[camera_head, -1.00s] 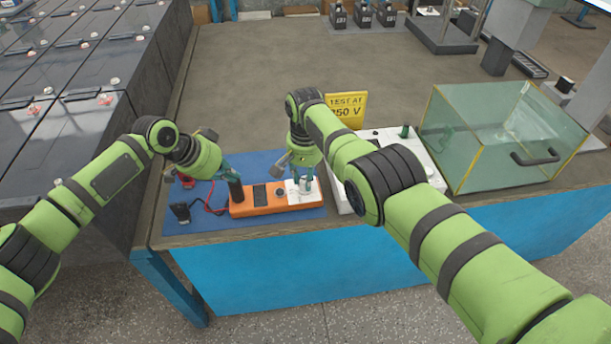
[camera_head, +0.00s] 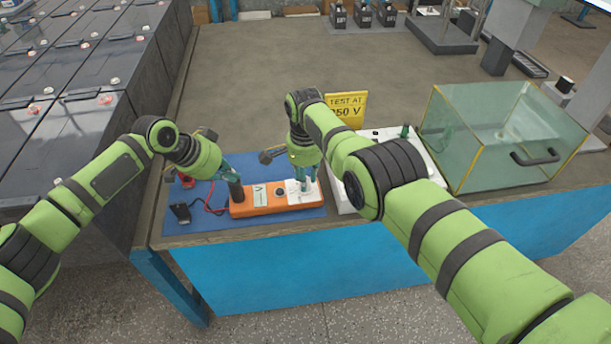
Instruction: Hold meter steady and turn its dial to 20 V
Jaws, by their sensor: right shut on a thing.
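The orange meter (camera_head: 277,208) lies on a blue mat (camera_head: 285,222) near the table's front edge. Its small display (camera_head: 260,196) is lit pale with a dark mark, too small to read. A dark upright grip (camera_head: 237,191) stands at its left end. My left gripper (camera_head: 232,177) is at the top of this grip; its fingers are too small to judge. My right gripper (camera_head: 303,188) is shut on the dial at the meter's right part, over a white panel (camera_head: 291,187). The gripper hides most of the dial, so its setting cannot be read. A dark round knob (camera_head: 279,191) sits beside the display.
A red lead (camera_head: 212,208) and a black probe block (camera_head: 181,212) lie left of the meter. A glass tank (camera_head: 500,135) is at the right.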

